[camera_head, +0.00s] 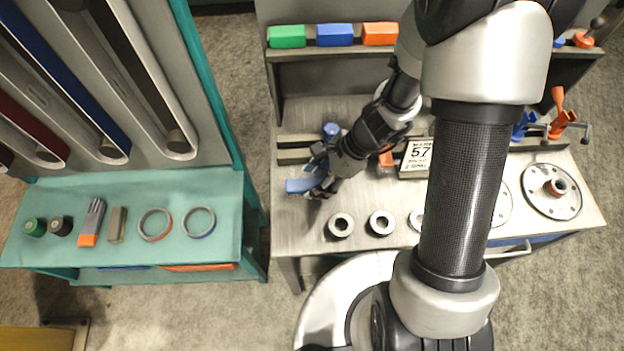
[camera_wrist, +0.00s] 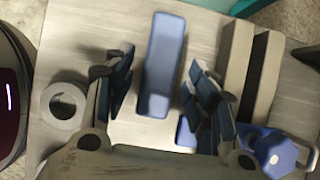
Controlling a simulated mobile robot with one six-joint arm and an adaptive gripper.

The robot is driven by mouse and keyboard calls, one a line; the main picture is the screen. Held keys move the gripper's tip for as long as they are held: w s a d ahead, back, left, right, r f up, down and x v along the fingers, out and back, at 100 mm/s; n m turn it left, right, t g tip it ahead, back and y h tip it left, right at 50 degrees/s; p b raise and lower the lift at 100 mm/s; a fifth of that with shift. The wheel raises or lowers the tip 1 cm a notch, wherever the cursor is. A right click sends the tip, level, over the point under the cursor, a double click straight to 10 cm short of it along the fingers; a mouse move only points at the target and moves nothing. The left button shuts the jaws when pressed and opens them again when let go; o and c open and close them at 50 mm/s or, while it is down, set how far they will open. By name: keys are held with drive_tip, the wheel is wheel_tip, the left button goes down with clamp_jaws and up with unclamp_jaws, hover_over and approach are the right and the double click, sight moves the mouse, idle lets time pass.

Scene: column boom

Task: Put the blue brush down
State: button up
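The blue brush (camera_head: 299,186) is at the left end of the grey workbench, beside my fingertips. In the wrist view it is a long blue block (camera_wrist: 164,62) lying between my two fingers, with a visible gap on each side. It appears to rest on the bench top. My gripper (camera_head: 320,178) is open, pointing down at the bench; in the wrist view its fingers (camera_wrist: 160,88) stand apart. A small blue piece (camera_wrist: 186,134) shows below the brush near the right finger; I cannot tell what it belongs to.
A blue hexagonal-topped part (camera_head: 331,130) stands behind my gripper. Grey rings (camera_head: 341,225) line the bench's front. A sign reading 57 (camera_head: 416,155) stands to the right. Green, blue and orange blocks (camera_head: 335,35) sit on the upper shelf. A teal bench (camera_head: 130,245) is left, across a gap.

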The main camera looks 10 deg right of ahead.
drive_tip(key=s+d+r+n+h+p, duration=0.1)
drive_tip(key=d+r+n+p, duration=0.15)
drive_tip(key=r, duration=0.55)
drive_tip(key=s+d+r+n+p, duration=0.1)
drive_tip(key=d+r+n, duration=0.15)
drive_tip(key=r, duration=0.65)
drive_tip(key=s+d+r+n+t+h, duration=0.3)
drive_tip(key=s+r+n+t+h, duration=0.1)
drive_tip(key=s+r+n, duration=0.7)
wheel_tip(320, 180, up, 3)
drive_tip(key=shift+s+d+r+n+h, duration=0.1)
drive_tip(key=shift+s+d+n+h, duration=0.25)
drive_tip(key=shift+n, duration=0.85)
drive_tip(key=shift+o, duration=0.5)
drive_tip(key=shift+w, duration=0.2)
